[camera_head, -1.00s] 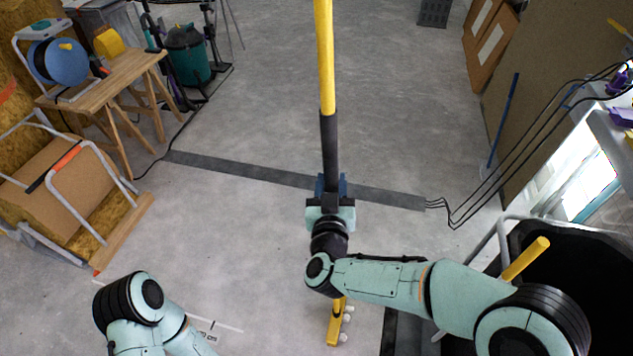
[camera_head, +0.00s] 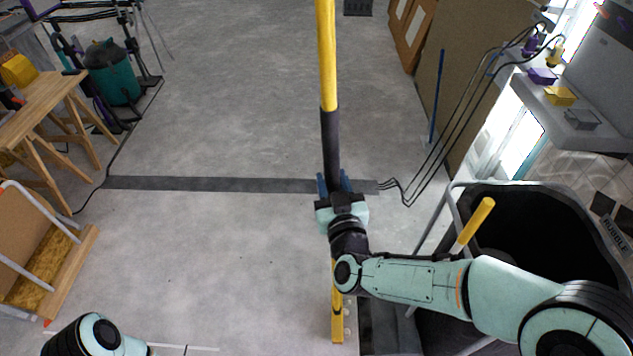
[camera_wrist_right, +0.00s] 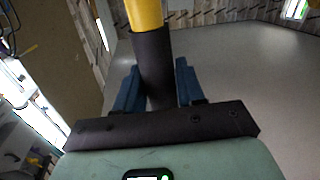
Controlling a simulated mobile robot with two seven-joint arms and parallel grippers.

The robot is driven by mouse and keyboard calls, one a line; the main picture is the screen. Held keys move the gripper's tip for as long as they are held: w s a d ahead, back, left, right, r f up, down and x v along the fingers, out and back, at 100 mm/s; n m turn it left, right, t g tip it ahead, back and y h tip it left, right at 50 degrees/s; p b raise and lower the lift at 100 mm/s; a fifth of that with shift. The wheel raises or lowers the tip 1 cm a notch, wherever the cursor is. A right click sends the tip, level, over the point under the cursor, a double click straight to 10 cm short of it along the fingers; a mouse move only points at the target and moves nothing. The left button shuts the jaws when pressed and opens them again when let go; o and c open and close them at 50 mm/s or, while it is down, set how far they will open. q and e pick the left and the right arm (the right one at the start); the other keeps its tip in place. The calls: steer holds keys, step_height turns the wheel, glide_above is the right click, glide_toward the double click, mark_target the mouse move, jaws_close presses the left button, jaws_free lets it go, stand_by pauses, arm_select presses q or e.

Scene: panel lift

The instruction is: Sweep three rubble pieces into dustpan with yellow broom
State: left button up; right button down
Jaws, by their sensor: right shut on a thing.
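The yellow broom (camera_head: 327,60) stands nearly upright in the head view, with a dark sleeve on its handle. My right gripper (camera_head: 333,187) is shut on that sleeve, and the right wrist view shows the blue fingers (camera_wrist_right: 155,88) on both sides of it. The broom's yellow head (camera_head: 337,325) is low in the picture, partly behind my right arm. Small pale pieces, perhaps the rubble, show faintly just right of the head. A dark shape right of them may be the dustpan; I cannot tell. Only a joint of my left arm shows; its gripper is out of view.
A large black bin (camera_head: 610,235) marked RUBBLE stands at the right, with a yellow bar (camera_head: 472,225) at its near side. A dark floor strip (camera_head: 220,185) crosses the floor, with cables at its right end. A wooden trestle (camera_head: 45,115) stands left. The middle floor is clear.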

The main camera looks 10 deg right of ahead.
arm_select(q)
steer(key=shift+w+a+f+b, duration=0.8)
steer(key=shift+w+f+b, duration=0.3)
steer(key=shift+w, duration=0.5)
arm_select(e)
steer(key=shift+s+d+r, duration=0.6)
steer(key=shift+s+d, duration=1.25)
steer(key=shift+d, duration=5.9)
arm_select(q)
steer(key=s+d+r+g+p, duration=0.2)
steer(key=s+d+r+p, duration=0.2)
steer(key=s+r+p, duration=0.3)
steer(key=shift+s+r+h, duration=0.2)
steer(key=shift+s+h, duration=0.2)
steer(key=shift+s, duration=0.5)
arm_select(e)
steer(key=w+a+r, duration=0.1)
steer(key=a+r, duration=0.2)
steer(key=a, duration=0.3)
steer(key=w+a+r, duration=0.2)
steer(key=a+r, duration=0.2)
steer(key=a, duration=0.3)
steer(key=shift+w+f, duration=0.1)
